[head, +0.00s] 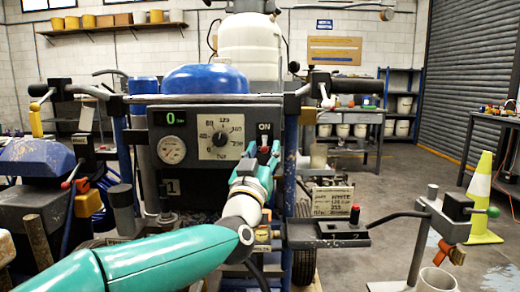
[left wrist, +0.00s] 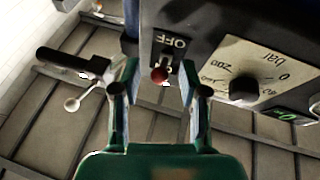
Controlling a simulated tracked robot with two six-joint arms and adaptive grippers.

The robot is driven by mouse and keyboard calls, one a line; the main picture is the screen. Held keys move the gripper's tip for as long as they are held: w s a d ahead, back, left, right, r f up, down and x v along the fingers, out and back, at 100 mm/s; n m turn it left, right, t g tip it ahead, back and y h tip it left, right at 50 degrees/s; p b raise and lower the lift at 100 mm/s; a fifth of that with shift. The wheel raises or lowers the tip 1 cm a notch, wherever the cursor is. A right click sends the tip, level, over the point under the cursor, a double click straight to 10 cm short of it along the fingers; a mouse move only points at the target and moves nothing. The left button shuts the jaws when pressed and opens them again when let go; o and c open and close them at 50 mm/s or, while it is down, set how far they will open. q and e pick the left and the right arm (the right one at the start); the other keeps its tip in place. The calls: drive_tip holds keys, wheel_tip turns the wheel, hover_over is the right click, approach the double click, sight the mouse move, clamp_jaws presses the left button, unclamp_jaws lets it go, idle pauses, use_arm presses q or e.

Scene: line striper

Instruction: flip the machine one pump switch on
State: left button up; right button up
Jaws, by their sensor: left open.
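The machine's dark front panel (head: 182,188), marked 1, stands upright in the head view. It carries a pump switch with a red tip (left wrist: 160,75), under an ON label (head: 264,127) in the head view.
A pressure dial (head: 221,137) and a round gauge (head: 171,150) sit left of the switch. Handlebar grips (head: 357,86) project at right. A yellow cone (head: 482,200) stands on the open floor at right.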

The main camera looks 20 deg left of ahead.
use_arm(q)
drive_tip(key=shift+w+r, duration=0.1)
drive_tip(key=shift+w, duration=0.2)
drive_tip(key=shift+c, duration=0.4)
